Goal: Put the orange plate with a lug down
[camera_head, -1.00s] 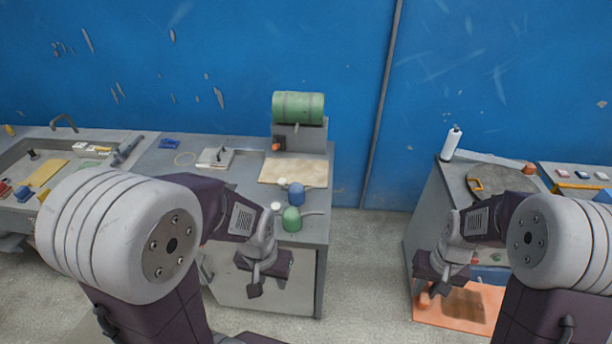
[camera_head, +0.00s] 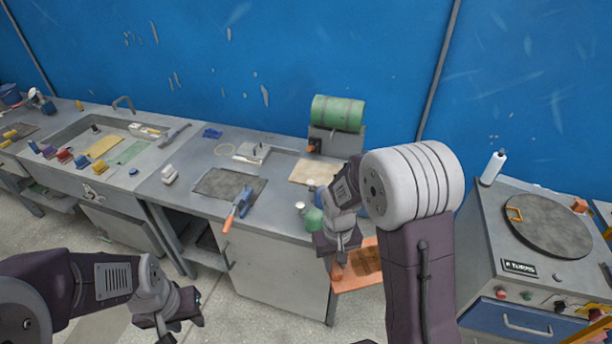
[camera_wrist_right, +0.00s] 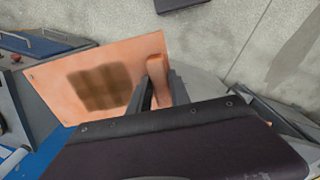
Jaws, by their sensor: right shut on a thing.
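The orange plate (camera_head: 362,266) hangs in front of the middle bench's right end, partly behind my right arm. My right gripper (camera_head: 339,264) is shut on it. In the right wrist view the plate (camera_wrist_right: 125,62) lies flat-looking beyond the fingers, with a dark blotchy patch in its middle. Its raised lug (camera_wrist_right: 156,68) stands along the edge near the fingers of my right gripper (camera_wrist_right: 151,92). The exact grip contact is partly hidden. My left gripper (camera_head: 180,312) is low at the left, over the floor and away from the plate; its jaw opening is unclear.
The middle bench carries a dark mat (camera_head: 215,184), an orange-handled tool (camera_head: 240,205), a beige board (camera_head: 312,171) and a green drum (camera_head: 338,112). A sink bench (camera_head: 62,160) is at the left. At right, a cabinet has a round dark turntable (camera_head: 545,225).

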